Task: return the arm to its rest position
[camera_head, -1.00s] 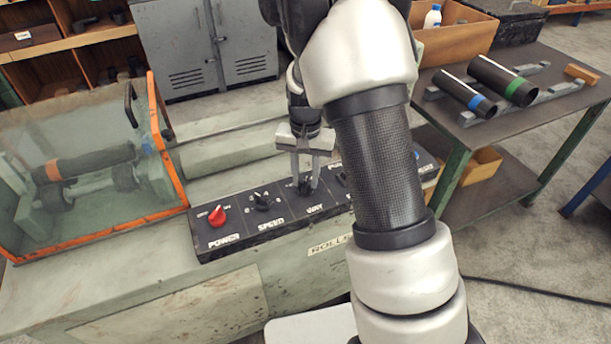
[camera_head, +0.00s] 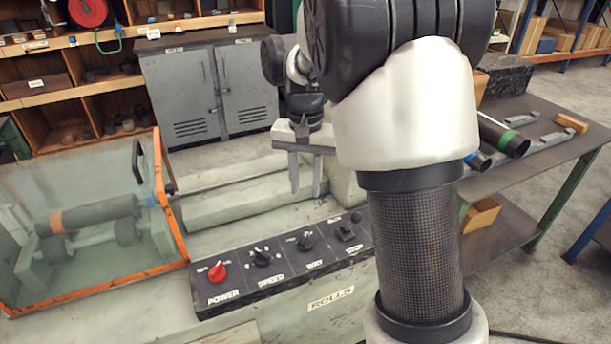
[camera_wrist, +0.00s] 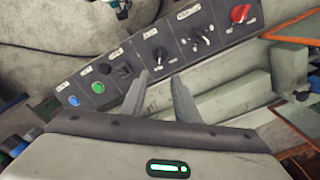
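My gripper (camera_head: 306,176) hangs above and behind the control panel (camera_head: 245,292) in the head view, fingers pointing down. Its two fingers are apart with nothing between them. In the wrist view my gripper (camera_wrist: 160,92) also shows two separated fingers, with the panel (camera_wrist: 140,84) beyond them. The panel carries a red POWER knob (camera_head: 217,272), a black SPEED knob (camera_head: 261,257), a black WAY knob (camera_head: 305,241) and a small lever (camera_head: 347,231). The wrist view also shows a green button (camera_wrist: 98,87) and a blue button (camera_wrist: 74,101). My arm hides the panel's right end in the head view.
A glass guard with an orange frame (camera_head: 166,200) covers rollers and a dark pipe (camera_head: 88,215) at left. A grey cabinet (camera_head: 208,88) stands behind. A side table (camera_head: 560,150) at right holds dark pipes with blue and green bands. Air above the machine bed is free.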

